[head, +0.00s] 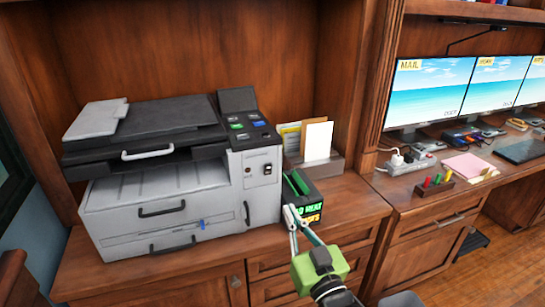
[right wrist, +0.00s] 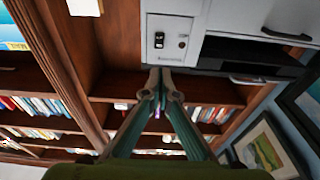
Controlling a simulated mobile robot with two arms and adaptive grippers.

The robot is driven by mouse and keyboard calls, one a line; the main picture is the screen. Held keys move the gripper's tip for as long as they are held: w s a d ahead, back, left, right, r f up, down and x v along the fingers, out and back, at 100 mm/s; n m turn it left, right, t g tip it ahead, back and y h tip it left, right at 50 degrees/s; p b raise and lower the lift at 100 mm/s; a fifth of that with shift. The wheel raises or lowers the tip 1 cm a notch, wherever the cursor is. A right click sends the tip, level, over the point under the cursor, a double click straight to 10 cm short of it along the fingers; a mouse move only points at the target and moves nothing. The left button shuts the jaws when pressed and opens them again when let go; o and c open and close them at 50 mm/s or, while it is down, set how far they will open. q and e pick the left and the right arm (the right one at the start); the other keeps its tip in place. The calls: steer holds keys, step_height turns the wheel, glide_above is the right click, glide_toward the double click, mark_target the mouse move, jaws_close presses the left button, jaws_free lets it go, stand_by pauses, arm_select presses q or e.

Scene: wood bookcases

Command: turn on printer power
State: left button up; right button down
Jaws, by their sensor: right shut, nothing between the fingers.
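The printer (head: 150,200) is a grey and white machine with a black top, standing on the wooden cabinet. Its control panel with coloured buttons (head: 247,128) is at the upper right. A small dark power switch (head: 267,169) sits on the white right front panel; it also shows in the right wrist view (right wrist: 158,40). I cannot tell which position it is in. My right gripper (head: 290,212) is shut and empty, its fingertips below and right of the switch in the head view. In the right wrist view the fingertips (right wrist: 158,70) are just below the panel. My left gripper is not in view.
A black box with green lettering (head: 303,199) stands right of the printer, close to my right gripper in the picture. A paper holder (head: 325,167) is behind it. The desk at right holds monitors (head: 430,90), a power strip (head: 408,165) and pens.

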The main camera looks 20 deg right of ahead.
mark_target(268, 167)
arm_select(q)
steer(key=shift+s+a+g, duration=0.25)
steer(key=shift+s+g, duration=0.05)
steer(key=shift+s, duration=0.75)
arm_select(e)
steer(key=shift+w+d, duration=0.1)
steer(key=shift+w, duration=0.05)
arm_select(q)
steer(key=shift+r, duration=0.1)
arm_select(e)
steer(key=shift+r, duration=0.1)
